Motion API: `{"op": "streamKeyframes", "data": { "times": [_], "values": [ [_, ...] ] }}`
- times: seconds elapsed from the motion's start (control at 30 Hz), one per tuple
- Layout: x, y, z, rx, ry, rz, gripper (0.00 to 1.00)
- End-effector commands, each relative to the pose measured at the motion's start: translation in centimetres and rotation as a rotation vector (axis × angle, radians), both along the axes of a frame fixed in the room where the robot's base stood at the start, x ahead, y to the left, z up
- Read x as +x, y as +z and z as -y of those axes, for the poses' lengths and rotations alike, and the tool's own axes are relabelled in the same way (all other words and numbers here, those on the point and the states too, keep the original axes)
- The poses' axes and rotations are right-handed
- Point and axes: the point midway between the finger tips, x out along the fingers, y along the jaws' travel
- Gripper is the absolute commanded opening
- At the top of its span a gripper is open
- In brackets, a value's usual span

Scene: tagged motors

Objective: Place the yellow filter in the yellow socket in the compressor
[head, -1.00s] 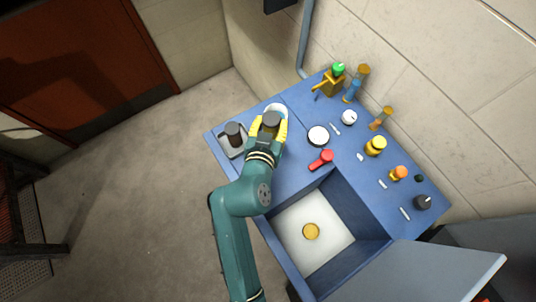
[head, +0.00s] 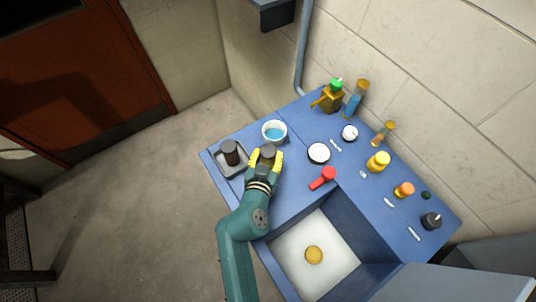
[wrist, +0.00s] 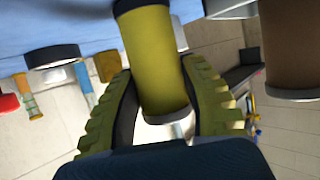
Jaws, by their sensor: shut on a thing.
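The yellow filter (wrist: 155,62) is a yellow cylinder between my two finger pads in the wrist view. In the head view only its dark cap (head: 267,151) shows clearly. My gripper (head: 265,158), with yellow fingers, is shut on the filter on the near side of a white bowl. The compressor is a blue unit (head: 295,177) with an open bay at the front. A round yellow piece (head: 313,255), which looks like the yellow socket, is on the bay's pale floor, to the lower right of my gripper. The filter is apart from it.
A grey tray (head: 238,170) with a dark cylinder (head: 230,151) is left of my gripper. The white bowl (head: 274,132) holds blue liquid. A red handle (head: 323,178) stands by the bay's edge. An open grey lid (head: 450,275) is at the lower right. Several knobs line the right side.

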Motion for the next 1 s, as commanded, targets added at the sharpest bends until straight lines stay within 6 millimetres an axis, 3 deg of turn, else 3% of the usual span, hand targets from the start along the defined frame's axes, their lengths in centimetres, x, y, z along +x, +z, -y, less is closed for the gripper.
{"op": "streamKeyframes", "data": {
  "times": [0.1, 0.13, 0.23, 0.6, 1.0],
  "values": [
    [0.0, -0.5, 0.0, 0.0, 0.0, 0.0, 0.06],
    [0.0, -0.4, 0.0, 0.0, 0.0, -0.001, 0.5],
    [0.0, -0.3, 0.0, 0.0, 0.0, -0.001, 0.68],
    [-0.2, 0.3, 0.0, -0.001, 0.0, -0.002, 0.68],
    [-8.7, 3.6, -1.5, -0.001, 0.004, -0.003, 0.68]
  ]
}}
